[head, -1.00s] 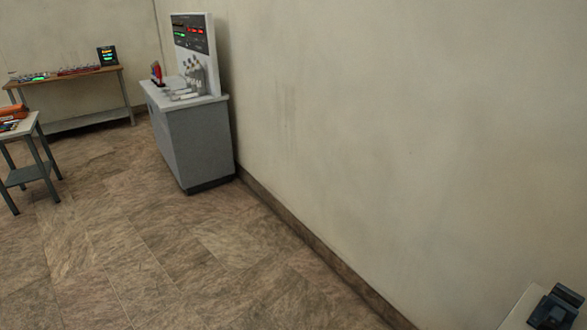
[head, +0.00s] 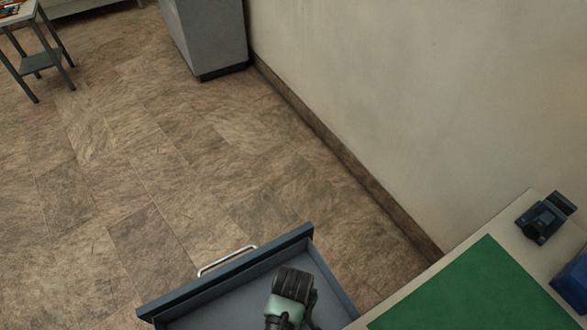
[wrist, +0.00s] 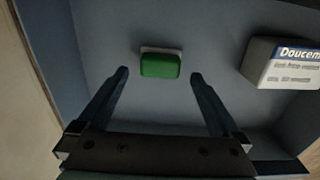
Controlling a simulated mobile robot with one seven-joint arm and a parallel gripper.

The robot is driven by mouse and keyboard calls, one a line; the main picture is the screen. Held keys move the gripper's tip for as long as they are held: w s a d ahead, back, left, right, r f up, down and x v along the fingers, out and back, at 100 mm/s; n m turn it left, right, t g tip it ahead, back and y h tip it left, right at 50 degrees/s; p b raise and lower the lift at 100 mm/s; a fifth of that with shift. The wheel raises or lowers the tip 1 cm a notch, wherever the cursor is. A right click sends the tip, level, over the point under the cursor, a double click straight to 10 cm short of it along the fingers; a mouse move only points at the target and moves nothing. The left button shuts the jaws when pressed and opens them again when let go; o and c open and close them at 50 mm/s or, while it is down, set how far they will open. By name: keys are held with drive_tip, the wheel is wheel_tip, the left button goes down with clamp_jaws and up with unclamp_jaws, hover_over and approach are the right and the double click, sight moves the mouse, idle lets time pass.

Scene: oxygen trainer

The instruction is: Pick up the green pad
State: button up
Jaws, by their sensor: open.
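The green pad (wrist: 160,66) is a small block with a pale edge, lying on the floor of an open drawer (wrist: 220,35) in the wrist view. My gripper (wrist: 159,75) is open, with one finger to each side of the pad in the picture and nothing held. The fingers do not appear to touch the pad. The drawer also shows in the head view (head: 215,311), with part of my arm reaching over it. The pad is not visible in the head view.
A white box with printed lettering (wrist: 285,62) lies in the drawer, right of the pad. In the head view, a bench with a large green mat (head: 475,290) stands at lower right, bearing a dark device (head: 545,218) and a blue object (head: 574,284).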

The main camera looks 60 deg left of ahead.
drive_tip(key=shift+d+f, duration=0.15)
drive_tip(key=shift+f, duration=1.75)
drive_tip(key=c, duration=1.2)
drive_tip(key=shift+c, duration=0.2)
drive_tip(key=shift+r, duration=0.1)
wheel_tip(320, 180, up, 10)
drive_tip(key=shift+f+p, duration=0.1)
drive_tip(key=shift+p, duration=0.25)
